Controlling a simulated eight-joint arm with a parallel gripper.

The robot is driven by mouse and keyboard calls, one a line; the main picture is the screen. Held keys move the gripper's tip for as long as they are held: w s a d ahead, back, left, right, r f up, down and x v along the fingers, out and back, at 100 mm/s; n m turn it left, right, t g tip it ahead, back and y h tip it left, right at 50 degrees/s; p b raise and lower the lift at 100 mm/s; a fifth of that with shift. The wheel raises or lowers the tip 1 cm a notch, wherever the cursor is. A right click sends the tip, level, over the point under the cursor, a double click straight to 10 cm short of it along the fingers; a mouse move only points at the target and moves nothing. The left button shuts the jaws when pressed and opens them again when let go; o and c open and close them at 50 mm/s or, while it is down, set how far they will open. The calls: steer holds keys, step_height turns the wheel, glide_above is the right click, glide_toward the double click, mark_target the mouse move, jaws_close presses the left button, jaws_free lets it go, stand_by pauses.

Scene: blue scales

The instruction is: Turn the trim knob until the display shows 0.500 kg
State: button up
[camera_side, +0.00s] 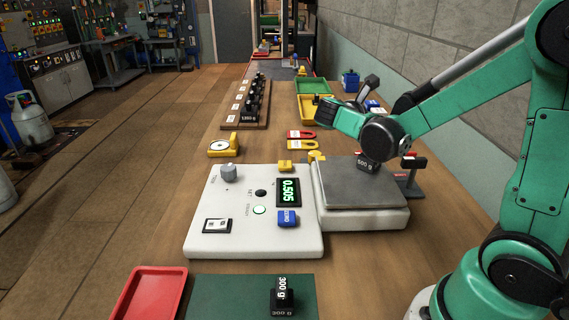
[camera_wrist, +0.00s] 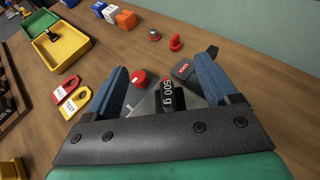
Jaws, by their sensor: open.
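The blue scales have a white control housing (camera_side: 205,240) and a grey weighing pan (camera_side: 362,190). The green display (camera_side: 289,191) reads 0.505. The grey trim knob (camera_side: 229,173) stands at the housing's far left corner. A black 500 g weight (camera_side: 367,162) is at the pan's far edge, below my wrist; it also shows in the wrist view (camera_wrist: 170,98). My gripper (camera_wrist: 165,72) is open, its blue-grey fingers on either side of the weight in that view. I cannot tell whether they touch it. The knob is well left of my wrist.
Green and yellow bins (camera_side: 314,106) stand farther back. A wooden rack of black weights (camera_side: 249,105) is at the back left. A 300 g weight (camera_side: 282,294) stands on a green mat beside a red tray (camera_side: 150,296) in front.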

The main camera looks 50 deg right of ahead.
steer(key=w+a+m+y, duration=0.1)
steer(key=w, duration=0.1)
steer(key=w+a+f+m+t+y, duration=0.1)
steer(key=w, duration=0.1)
steer(key=w+a+m+y, duration=0.1)
steer(key=w, duration=0.2)
steer(key=shift+a+f+m+y, duration=0.1)
steer(key=shift+f+m+y, duration=0.2)
steer(key=shift+f+y, duration=0.1)
steer(key=w+a+m+t+y, duration=0.1)
steer(key=w+a+m+y, duration=0.2)
steer(key=w, duration=0.1)
step_height(320, 180, up, 2)
steer(key=m+t+y, duration=0.2)
steer(key=m+y, duration=0.6)
glide_above(229, 168)
steer(key=s, duration=0.2)
steer(key=f, duration=0.6)
steer(key=shift+s+d+f, duration=0.1)
steer(key=shift+d+f, duration=0.1)
steer(key=shift+d, duration=0.2)
steer(key=shift+x, duration=2.9)
steer(key=shift+c, duration=0.2)
